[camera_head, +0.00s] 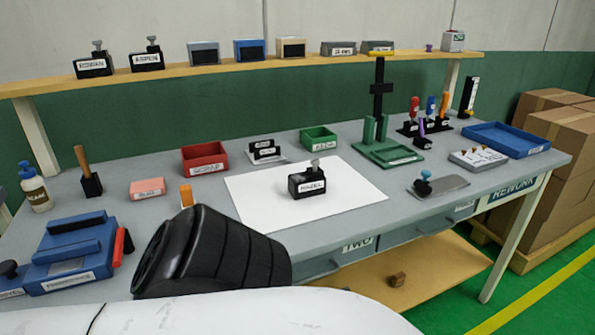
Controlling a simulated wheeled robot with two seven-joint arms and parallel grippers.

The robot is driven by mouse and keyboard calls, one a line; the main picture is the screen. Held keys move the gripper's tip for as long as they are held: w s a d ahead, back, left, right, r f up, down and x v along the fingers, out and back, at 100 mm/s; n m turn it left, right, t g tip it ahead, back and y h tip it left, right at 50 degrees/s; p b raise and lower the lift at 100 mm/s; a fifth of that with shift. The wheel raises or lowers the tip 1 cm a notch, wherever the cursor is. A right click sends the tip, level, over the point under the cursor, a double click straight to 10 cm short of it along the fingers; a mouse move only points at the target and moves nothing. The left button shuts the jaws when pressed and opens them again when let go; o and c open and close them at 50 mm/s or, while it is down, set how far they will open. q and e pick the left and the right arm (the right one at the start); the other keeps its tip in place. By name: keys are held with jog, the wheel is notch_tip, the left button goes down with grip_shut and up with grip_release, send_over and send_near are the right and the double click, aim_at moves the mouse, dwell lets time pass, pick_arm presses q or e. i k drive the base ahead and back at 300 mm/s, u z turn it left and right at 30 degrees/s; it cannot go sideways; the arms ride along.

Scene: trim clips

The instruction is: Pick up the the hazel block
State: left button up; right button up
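The hazel block (309,187) is a small black block with a grey knob on top and a white label that reads HAZEL. It stands upright on a white sheet (255,203) in the middle of the grey workbench. Nothing is touching it from above. No gripper fingers show in the view. A black ribbed part, which looks like my own arm, covers the front left of the bench, apart from the block.
A red bin (204,158) and a small green bin (318,138) stand behind the sheet. A green fixture (388,152) and a grey plate with a blue knob (438,187) are at right. Similar black blocks (93,66) stand on the shelf (200,69). Bare sheet surrounds the block.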

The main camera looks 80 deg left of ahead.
aim_at(304, 184)
jog(key=k, duration=1.15)
jog(key=u, duration=1.3)
jog(key=i, duration=0.4)
jog(key=z, duration=0.05)
